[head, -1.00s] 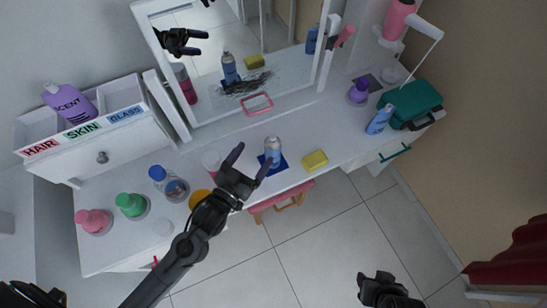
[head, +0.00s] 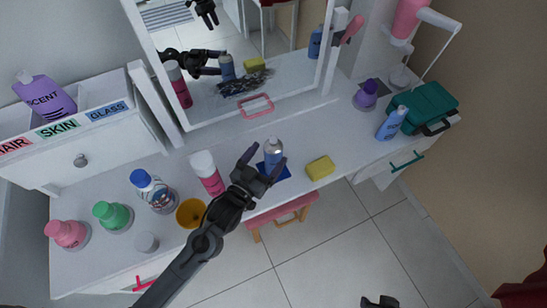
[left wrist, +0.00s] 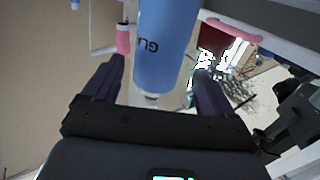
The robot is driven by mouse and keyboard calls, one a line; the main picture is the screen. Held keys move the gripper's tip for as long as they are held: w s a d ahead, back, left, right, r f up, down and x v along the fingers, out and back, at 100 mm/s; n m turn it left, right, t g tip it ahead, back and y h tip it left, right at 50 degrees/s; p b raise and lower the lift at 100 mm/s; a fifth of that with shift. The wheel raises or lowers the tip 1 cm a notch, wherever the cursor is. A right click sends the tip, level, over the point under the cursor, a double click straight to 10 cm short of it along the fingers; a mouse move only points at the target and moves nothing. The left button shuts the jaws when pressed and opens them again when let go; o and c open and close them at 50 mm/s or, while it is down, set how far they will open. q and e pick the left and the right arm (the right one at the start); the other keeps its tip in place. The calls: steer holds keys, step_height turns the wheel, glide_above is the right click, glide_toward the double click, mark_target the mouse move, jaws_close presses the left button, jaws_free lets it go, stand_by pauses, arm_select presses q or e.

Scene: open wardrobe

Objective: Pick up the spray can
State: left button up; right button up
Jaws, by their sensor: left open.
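My left gripper (head: 263,161) is open, with one finger on each side of the can. In the left wrist view the blue can (left wrist: 165,45), with part of a "GLA" label, lies between the two spread fingers of the left gripper (left wrist: 160,78). I cannot tell whether a finger touches it.
A pink-and-white can (head: 208,172) and an orange cup (head: 191,213) stand close left of my left gripper. A yellow sponge (head: 320,168) lies to the right. A mirror (head: 235,60) stands behind. A pink stool (head: 283,213) is below the front edge.

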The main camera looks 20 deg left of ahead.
mark_target(277, 146)
arm_select(q)
steer(key=shift+w+d+f, duration=0.15)
steer(key=shift+w+f, duration=0.05)
steer(key=shift+w, duration=0.3)
steer(key=w, duration=0.2)
steer(key=w+d+b, duration=0.1)
steer(key=w, duration=0.1)
steer(key=shift+f, duration=0.1)
steer(key=shift+c, duration=0.3)
steer(key=c, duration=1.3)
steer(key=shift+r, duration=0.2)
